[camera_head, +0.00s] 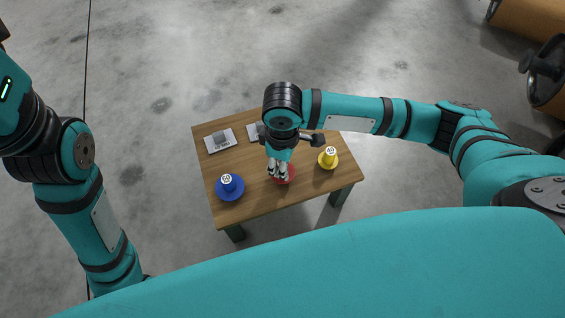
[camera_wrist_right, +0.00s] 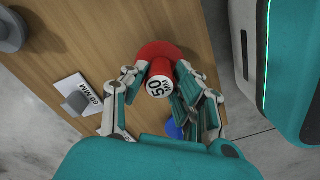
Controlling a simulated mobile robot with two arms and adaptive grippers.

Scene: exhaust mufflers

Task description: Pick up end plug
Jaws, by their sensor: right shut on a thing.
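A red end plug (camera_head: 291,175) with a wide round flange stands on the wooden table, partly hidden by my right gripper (camera_head: 278,171). In the right wrist view, the red plug (camera_wrist_right: 160,50) has a white top marked 50 MM. The fingers of my right gripper (camera_wrist_right: 160,82) are closed around its stem, and the flange seems to rest on the table. A blue end plug (camera_head: 230,188) stands to the left and a yellow one (camera_head: 328,158), marked 40, to the right. The blue plug (camera_wrist_right: 174,130) is mostly hidden in the wrist view. My left gripper is out of view.
The wooden table (camera_head: 245,160) stands on a grey concrete floor. White label cards with grey pieces on them lie at its back, one at the left (camera_head: 219,141) and one partly hidden (camera_head: 253,132). A dark part (camera_head: 318,139) shows beside my right wrist.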

